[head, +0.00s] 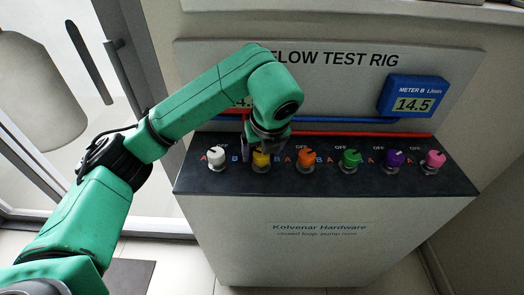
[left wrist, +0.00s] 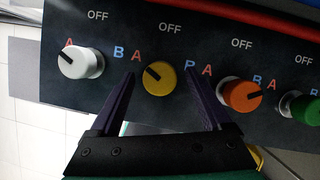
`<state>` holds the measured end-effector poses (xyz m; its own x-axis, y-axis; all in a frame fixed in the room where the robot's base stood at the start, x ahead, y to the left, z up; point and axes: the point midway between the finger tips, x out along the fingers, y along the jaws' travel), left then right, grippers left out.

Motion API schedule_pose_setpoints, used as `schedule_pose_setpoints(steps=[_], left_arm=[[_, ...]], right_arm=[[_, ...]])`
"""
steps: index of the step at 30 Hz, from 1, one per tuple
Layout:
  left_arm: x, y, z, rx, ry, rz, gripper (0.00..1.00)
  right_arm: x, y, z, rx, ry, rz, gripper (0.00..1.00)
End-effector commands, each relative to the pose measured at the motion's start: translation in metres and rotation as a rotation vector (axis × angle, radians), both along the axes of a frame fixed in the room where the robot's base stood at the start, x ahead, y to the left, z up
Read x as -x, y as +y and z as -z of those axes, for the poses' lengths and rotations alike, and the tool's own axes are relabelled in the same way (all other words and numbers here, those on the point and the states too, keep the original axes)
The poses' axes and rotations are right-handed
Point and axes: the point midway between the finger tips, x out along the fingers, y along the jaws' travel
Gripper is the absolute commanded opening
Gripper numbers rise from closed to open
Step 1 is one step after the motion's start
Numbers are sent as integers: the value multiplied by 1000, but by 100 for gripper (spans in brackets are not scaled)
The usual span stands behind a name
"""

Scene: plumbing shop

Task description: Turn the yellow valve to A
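The yellow valve (left wrist: 159,80) is a round knob on the dark panel top, with OFF above it, A at its upper left and B at its right. Its black pointer mark slants to the upper left, towards A. In the head view the yellow valve (head: 261,160) is partly covered by my left gripper (head: 266,146). In the left wrist view my left gripper (left wrist: 160,74) is open, with one dark finger on each side of the knob. Gaps show between the fingers and the knob. My right gripper is not in view.
The white valve (left wrist: 80,63) stands left of the yellow one and the orange valve (left wrist: 240,96) right of it, close by. Green (head: 350,158), purple (head: 395,158) and pink (head: 433,160) valves follow. Meter B (head: 412,96) reads 14.5; another meter is mostly hidden behind my arm.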

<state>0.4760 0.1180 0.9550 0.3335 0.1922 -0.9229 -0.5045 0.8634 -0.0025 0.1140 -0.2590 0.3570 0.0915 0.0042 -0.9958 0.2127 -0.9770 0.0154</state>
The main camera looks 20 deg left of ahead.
Motion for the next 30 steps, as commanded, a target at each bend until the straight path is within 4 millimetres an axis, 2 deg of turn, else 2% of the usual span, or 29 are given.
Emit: schedule_pose_setpoints(steps=[8,11,21,25,30], left_arm=[[2,-1,-5,0,1,2,82],[6,-4,-19,-1,-2,3,82],[37,-22,-109,-1,-6,1,82],[45,-26,-128,-1,-2,0,82],[49,-28,-134,0,2,0,82]], right_arm=[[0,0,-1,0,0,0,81],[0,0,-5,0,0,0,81],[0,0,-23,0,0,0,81],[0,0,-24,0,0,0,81],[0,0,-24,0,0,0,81]])
